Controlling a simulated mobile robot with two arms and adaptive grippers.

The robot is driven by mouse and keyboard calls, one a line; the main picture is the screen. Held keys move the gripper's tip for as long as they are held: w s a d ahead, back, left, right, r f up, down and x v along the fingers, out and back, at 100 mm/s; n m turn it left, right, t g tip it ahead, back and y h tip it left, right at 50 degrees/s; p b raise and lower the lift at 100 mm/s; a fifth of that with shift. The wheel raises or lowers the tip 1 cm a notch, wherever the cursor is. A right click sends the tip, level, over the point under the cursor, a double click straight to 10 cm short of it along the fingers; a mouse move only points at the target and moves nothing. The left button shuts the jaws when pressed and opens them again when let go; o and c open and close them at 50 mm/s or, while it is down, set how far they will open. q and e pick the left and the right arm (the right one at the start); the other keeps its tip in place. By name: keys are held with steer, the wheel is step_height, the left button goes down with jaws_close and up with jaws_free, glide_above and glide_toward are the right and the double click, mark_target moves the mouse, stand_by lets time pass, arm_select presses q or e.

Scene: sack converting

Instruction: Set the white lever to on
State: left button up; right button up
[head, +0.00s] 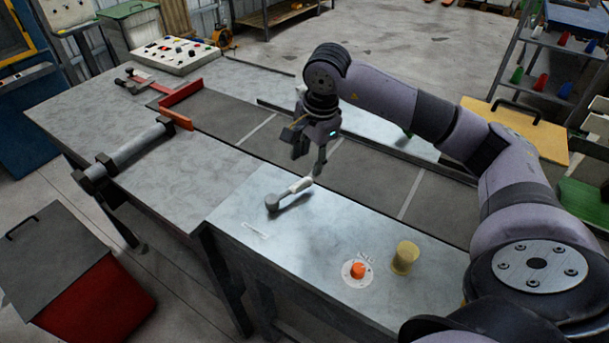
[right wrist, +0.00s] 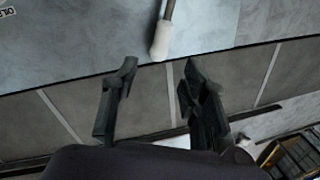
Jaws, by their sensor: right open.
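The white lever (head: 299,186) has a grey round pivot and a pale grip, and sits on the grey metal table near the conveyor's edge. Its grip points to the upper right, towards my right gripper. In the right wrist view the white grip (right wrist: 160,42) hangs just ahead of the gap between the fingertips, apart from them. My right gripper (head: 309,160) is open and empty, above the grip's end. It also shows in the right wrist view (right wrist: 159,72). My left gripper is out of view.
An orange button (head: 358,269) on a white disc and a yellow cylinder (head: 405,258) stand on the table's right part. The dark conveyor belt (head: 225,120) runs behind the lever. A grey roller bar (head: 125,152) lies at the left. The tabletop around the lever is clear.

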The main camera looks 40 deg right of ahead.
mark_target(304, 181)
steer(key=f, duration=0.3)
steer(key=w+f+p, duration=0.1)
steer(key=f, duration=0.1)
steer(key=shift+a+f, duration=0.1)
steer(key=shift+f, duration=0.05)
steer(key=shift+w+f+p, duration=0.2)
steer(key=shift+f+p, duration=0.15)
steer(key=shift+f, duration=0.65)
steer(key=shift+w+f, duration=0.15)
steer(key=shift+f, duration=0.4)
steer(key=c, duration=0.7)
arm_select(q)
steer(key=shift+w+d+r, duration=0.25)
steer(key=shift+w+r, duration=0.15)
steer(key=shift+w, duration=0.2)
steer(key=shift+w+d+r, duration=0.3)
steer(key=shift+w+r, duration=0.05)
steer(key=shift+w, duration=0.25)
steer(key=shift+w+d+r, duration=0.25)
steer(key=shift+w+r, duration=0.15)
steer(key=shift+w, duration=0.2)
arm_select(e)
jaws_close()
